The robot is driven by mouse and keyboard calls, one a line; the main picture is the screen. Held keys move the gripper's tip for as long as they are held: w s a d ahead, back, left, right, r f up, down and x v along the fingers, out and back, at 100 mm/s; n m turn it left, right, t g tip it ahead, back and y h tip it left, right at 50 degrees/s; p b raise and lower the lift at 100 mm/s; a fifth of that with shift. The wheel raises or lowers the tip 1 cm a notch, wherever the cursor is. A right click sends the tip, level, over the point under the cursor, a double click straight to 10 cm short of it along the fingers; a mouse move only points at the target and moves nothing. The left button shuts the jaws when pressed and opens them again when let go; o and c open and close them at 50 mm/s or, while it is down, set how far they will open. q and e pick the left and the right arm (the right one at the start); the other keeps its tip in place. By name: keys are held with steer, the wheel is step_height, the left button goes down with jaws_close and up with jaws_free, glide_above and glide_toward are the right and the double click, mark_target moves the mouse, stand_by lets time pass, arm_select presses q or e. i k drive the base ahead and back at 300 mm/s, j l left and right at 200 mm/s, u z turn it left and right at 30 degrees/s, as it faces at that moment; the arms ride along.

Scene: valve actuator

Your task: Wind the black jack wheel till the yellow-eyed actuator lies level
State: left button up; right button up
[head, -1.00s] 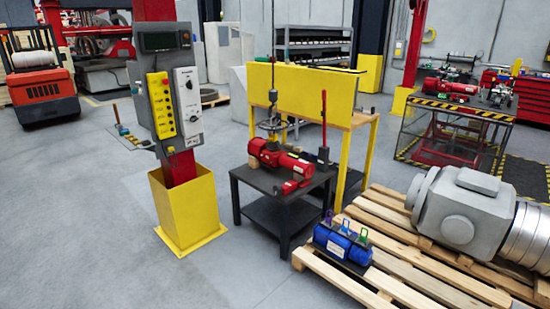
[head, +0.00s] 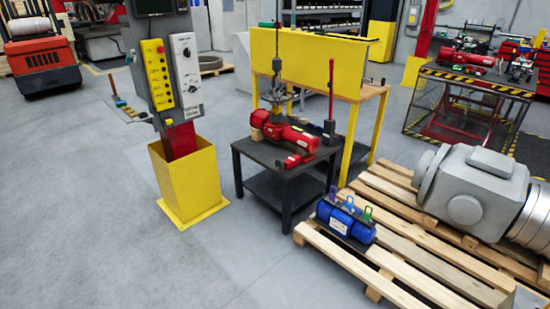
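A red actuator (head: 286,130) lies on a low black table (head: 262,158). Whether it is level or has a yellow eye is too small to tell. A grey hook on a chain (head: 277,66) hangs over it, above a grey wheel-like part (head: 275,97). A blue actuator (head: 344,219) on the pallet carries purple, blue and green eyes. Another red actuator (head: 468,59) lies on the striped lift table at the back right. I cannot pick out a black jack wheel for certain. Neither of my grippers is in view.
A control post in a yellow box (head: 190,182) stands left of the black table. A yellow-panelled bench (head: 325,60) is behind it. A wooden pallet (head: 395,262) with a large grey machine (head: 465,190) fills the right. The floor at front left is clear.

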mark_target(280, 164)
steer(key=i+l+u, duration=0.3)
steer(key=i+l, duration=0.3)
steer(key=i, duration=0.35)
steer(key=i+l+u, duration=0.25)
steer(key=i+l, duration=0.6)
steer(key=i+l+u, duration=0.3)
steer(key=i+l, duration=0.55)
steer(key=l, duration=0.15)
